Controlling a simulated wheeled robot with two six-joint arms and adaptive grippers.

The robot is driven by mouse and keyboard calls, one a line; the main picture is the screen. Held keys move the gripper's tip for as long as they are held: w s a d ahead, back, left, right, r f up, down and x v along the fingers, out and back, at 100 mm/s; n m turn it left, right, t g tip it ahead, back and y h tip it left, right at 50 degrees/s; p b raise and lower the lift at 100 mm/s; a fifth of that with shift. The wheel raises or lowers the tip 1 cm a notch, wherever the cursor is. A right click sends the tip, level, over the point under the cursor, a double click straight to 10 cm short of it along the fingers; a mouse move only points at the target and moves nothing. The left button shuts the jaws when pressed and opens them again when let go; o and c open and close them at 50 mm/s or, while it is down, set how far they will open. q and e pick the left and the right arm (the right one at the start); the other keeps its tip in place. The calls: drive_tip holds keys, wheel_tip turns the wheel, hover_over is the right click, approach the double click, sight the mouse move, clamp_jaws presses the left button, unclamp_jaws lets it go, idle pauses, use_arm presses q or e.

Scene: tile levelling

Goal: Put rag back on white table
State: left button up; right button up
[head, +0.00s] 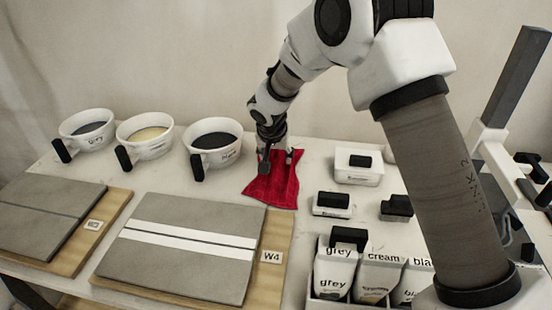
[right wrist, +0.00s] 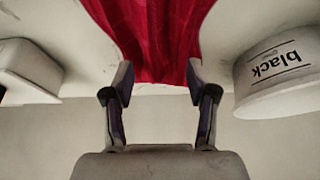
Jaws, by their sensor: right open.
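The red rag (head: 272,186) lies spread on the white table (head: 216,188), between the black-grout bucket and the white box. It also shows in the right wrist view (right wrist: 155,35), running up from between the fingers. My right gripper (head: 276,160) is at the rag's far end, pointing down, with its fingers apart. In the right wrist view the fingertips (right wrist: 158,78) stand open on either side of the rag's near edge. Whether they touch the cloth I cannot tell. My left gripper is not in view.
Three handled buckets, grey (head: 86,129), cream (head: 146,136) and black (head: 211,143), stand along the back left. A tiled board marked W4 (head: 271,257) lies in front of the rag. A white box (head: 357,172) and grout bags (head: 337,272) are on the right.

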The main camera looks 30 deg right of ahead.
drive_tip(key=v, duration=1)
drive_tip(key=shift+p, duration=0.4)
